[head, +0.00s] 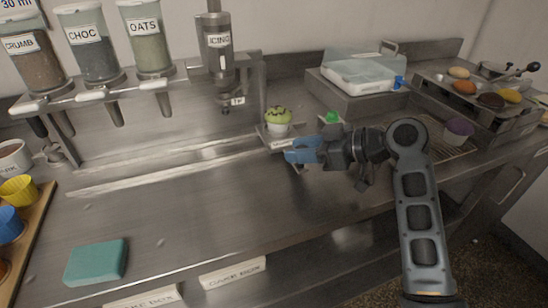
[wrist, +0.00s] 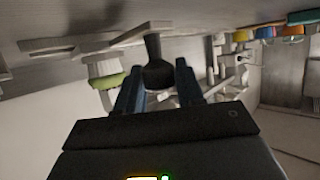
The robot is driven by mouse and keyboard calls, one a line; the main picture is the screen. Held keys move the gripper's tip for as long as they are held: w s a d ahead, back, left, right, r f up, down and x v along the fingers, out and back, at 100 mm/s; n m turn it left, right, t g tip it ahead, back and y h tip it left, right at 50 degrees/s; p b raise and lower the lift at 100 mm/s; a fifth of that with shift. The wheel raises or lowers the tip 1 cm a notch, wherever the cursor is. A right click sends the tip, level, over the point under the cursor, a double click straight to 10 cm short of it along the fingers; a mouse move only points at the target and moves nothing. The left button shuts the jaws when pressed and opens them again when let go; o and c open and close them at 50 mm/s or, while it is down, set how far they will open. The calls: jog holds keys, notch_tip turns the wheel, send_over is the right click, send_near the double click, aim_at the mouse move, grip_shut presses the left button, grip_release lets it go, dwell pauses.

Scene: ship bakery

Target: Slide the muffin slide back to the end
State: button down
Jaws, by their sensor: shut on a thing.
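The muffin slide (head: 283,144) is a small metal carriage with a white label at the right end of its rails (head: 165,168). A muffin (head: 278,117) with green icing in a pale cup stands upright on it. My gripper (head: 290,155), with blue fingers, is at the front right of the slide. In the wrist view, my gripper (wrist: 160,88) is shut on a dark knob (wrist: 155,68), which looks like the slide's handle. The green-topped muffin (wrist: 108,81) is just left of the fingers there. The knob is hidden by the fingers in the head view.
Topping dispensers (head: 92,58) and an icing nozzle (head: 218,55) stand above the rails at the back. A teal sponge (head: 96,262) lies at the front left. Coloured cups (head: 18,190) stand on a board at the left edge. A lidded box (head: 358,72) sits behind my arm. The counter's middle is clear.

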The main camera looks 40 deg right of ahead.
jog(key=shift+s+d, duration=0.25)
jog(key=shift+d, duration=0.5)
jog(key=shift+s+d, duration=0.25)
jog(key=shift+d, duration=0.55)
jog(key=shift+s+d, duration=0.25)
jog(key=shift+d, duration=0.5)
jog(key=shift+d, duration=0.1)
jog(key=c, duration=0.8)
grip_release()
jog(key=b+v, duration=0.1)
jog(key=v, duration=0.6)
jog(key=shift+s+d+r, duration=0.15)
jog(key=shift+s, duration=0.2)
